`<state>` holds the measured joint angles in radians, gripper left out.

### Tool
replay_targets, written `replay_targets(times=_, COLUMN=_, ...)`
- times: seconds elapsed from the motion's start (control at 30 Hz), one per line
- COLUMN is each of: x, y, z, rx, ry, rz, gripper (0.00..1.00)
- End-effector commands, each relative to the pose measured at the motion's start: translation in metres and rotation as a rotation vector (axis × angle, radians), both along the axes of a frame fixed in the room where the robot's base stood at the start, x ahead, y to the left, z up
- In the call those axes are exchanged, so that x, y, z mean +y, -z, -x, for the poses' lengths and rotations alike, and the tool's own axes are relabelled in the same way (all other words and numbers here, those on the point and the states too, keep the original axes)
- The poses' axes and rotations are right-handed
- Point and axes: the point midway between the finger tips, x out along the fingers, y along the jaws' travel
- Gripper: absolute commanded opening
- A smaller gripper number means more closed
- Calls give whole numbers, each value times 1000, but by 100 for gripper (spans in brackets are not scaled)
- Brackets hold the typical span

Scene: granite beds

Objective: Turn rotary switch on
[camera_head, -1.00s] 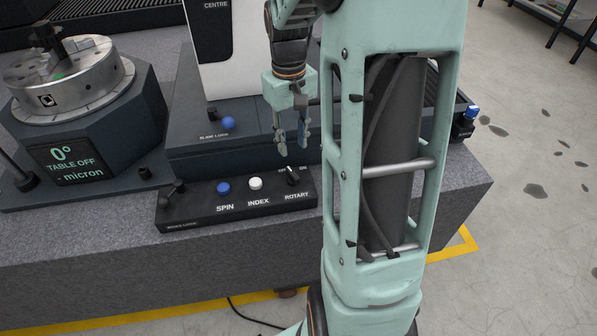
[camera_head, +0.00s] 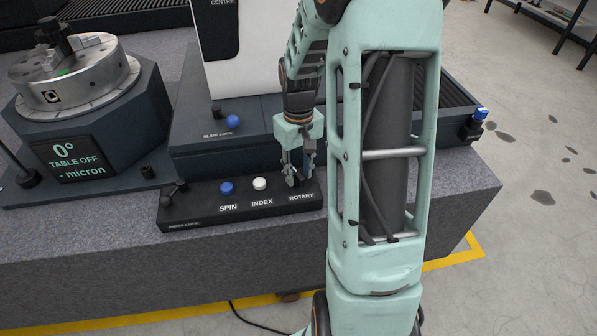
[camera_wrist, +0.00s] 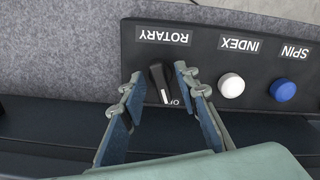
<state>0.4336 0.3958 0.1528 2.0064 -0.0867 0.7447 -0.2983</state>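The rotary switch is a black knob (camera_wrist: 161,82) with a white line on the dark control box, beside the label ROTARY. In the wrist view it sits between the two fingertips of my gripper (camera_wrist: 158,80). The fingers are apart, with a visible gap on each side of the knob. In the head view my gripper (camera_head: 297,178) points down at the right end of the control box (camera_head: 190,213) and hides most of the knob. Part of the lettering by the knob is hidden; "O" shows in the wrist view. The screen (camera_head: 75,160) reads "0° TABLE OFF - micron".
A white INDEX button (camera_head: 260,184) and a blue SPIN button (camera_head: 226,188) are left of the knob. A blue-knobbed slide lock (camera_head: 232,122) is behind. A round metal rotary table (camera_head: 75,80) stands at left. The granite bed (camera_head: 120,240) is bare in front.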

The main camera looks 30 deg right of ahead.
Motion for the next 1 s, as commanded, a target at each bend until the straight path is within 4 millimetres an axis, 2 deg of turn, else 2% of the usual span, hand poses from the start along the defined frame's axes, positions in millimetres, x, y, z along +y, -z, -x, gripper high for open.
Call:
replay_targets(times=0.17, x=0, y=0, z=0, rx=0, ry=0, rz=0, gripper=29)
replay_targets(times=0.43, x=0, y=0, z=0, rx=0, ry=0, rz=0, gripper=0)
replay_targets(times=0.77, x=0, y=0, z=0, rx=0, ry=15, rz=0, gripper=0)
replay_targets(times=1.0, x=1, y=-1, z=0, rx=1, ry=112, rz=1, gripper=0)
